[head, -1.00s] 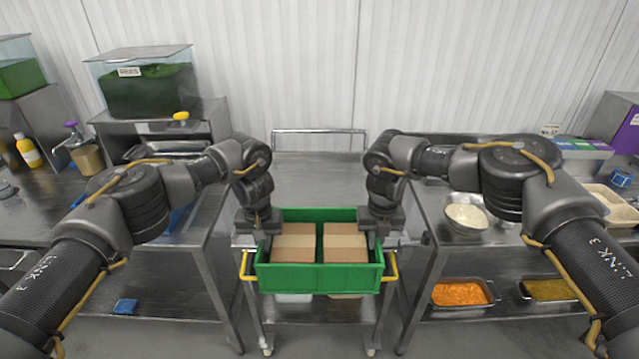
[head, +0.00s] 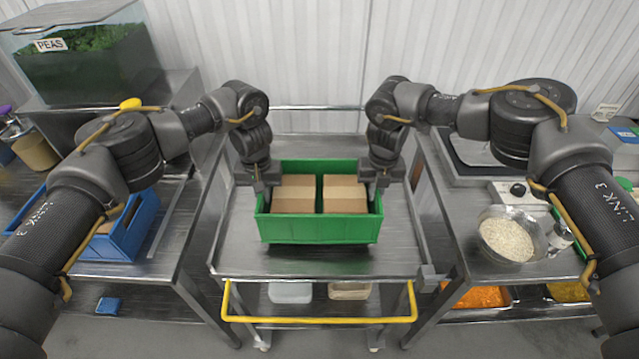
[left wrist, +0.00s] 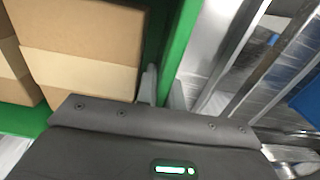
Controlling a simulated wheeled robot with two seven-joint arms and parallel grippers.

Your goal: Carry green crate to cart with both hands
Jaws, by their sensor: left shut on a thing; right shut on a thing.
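The green crate (head: 318,231) holds two tan cardboard boxes (head: 345,194) and is level over the top of the metal cart (head: 390,262). I cannot tell whether its base touches the cart top. The cart's yellow handle (head: 318,320) is in front of the crate. My left gripper (head: 268,190) is shut on the crate's left wall, and my right gripper (head: 374,188) is shut on its right wall. In the left wrist view, the left fingers (left wrist: 163,88) straddle the green wall (left wrist: 178,40) beside a cardboard box (left wrist: 80,45). The right fingertips are partly hidden.
Steel tables flank the cart closely. The left one holds a blue bin (head: 130,235) and a tank marked PEAS (head: 85,60). The right one holds a bowl of rice (head: 507,238) and a scale (head: 515,190). Cart top in front of the crate is clear.

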